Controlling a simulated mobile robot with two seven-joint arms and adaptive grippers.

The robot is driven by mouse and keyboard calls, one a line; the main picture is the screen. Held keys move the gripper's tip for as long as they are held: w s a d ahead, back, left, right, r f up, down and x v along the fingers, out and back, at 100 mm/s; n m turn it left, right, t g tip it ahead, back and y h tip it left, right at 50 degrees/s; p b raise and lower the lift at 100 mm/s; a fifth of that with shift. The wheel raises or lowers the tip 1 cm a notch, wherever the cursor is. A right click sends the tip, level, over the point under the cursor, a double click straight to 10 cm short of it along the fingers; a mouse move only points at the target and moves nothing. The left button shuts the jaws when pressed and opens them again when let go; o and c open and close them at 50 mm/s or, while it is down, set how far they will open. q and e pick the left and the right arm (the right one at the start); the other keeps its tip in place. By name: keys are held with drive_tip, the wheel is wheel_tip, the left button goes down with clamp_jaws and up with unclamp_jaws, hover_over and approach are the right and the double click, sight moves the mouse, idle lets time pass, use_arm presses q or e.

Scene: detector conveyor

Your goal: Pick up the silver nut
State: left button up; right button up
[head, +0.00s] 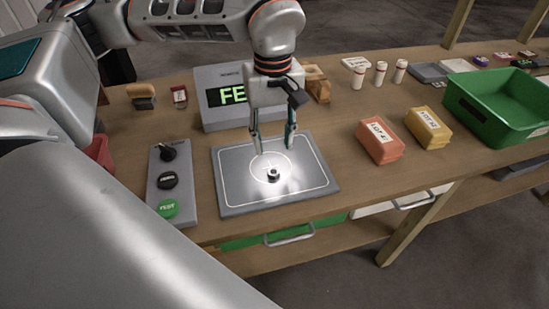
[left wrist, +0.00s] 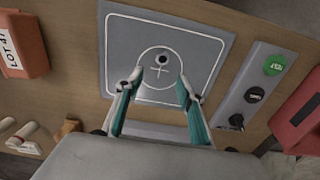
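The silver nut (head: 273,175) sits on the grey detector plate (head: 231,187), inside the marked circle and near its front edge. It looks like a small dark-and-silver ring. In the left wrist view the nut (left wrist: 162,59) lies beyond the fingertips, between their lines. My left gripper (head: 273,150) is open and empty above the plate, pointing down, a little behind the nut. Its two teal-lined fingers also show wide apart in the left wrist view (left wrist: 161,84). My right gripper is not seen in either view.
A button panel (head: 159,193) stands left of the plate, and a display box (head: 208,82) reading "FE" stands behind. A red-orange box (head: 380,141), a yellow box (head: 428,128) and a green bin (head: 469,114) are to the right. White bottles (head: 381,73) stand at the back.

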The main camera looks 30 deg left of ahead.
sight(273, 170)
use_arm(q)
drive_tip(key=shift+s+d+f+b, duration=0.1)
drive_tip(key=shift+s+f, duration=0.05)
drive_tip(key=shift+f, duration=1.15)
drive_tip(key=shift+s+d+f+b, duration=0.1)
drive_tip(key=shift+f, duration=1.15)
drive_tip(key=shift+s+d+f+b, duration=0.1)
drive_tip(key=shift+s+f, duration=0.05)
drive_tip(key=shift+f, duration=1.15)
clamp_jaws()
